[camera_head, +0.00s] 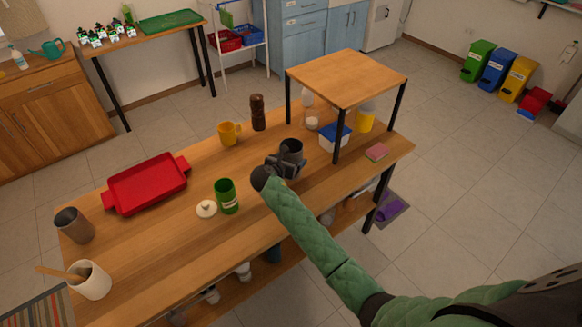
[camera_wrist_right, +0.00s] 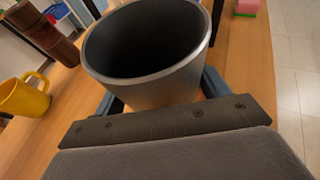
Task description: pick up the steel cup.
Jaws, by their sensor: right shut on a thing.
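The steel cup (camera_head: 291,149) is a dark grey metal cup, upright with its open mouth up, near the middle of the wooden table. In the right wrist view the cup (camera_wrist_right: 150,65) fills the space between my blue-grey fingers. My right gripper (camera_head: 283,164) comes from the front and is shut on the cup's sides. The cup's base is hidden by the gripper, so I cannot tell whether it touches the table. My left gripper is not in view.
A raised wooden shelf (camera_head: 345,77) on black legs stands behind right of the cup. A yellow mug (camera_head: 229,133), brown grinder (camera_head: 257,112), green can (camera_head: 226,196), red tray (camera_head: 147,185) and another metal cup (camera_head: 75,226) stand to the left. A pink sponge (camera_head: 377,152) lies to the right.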

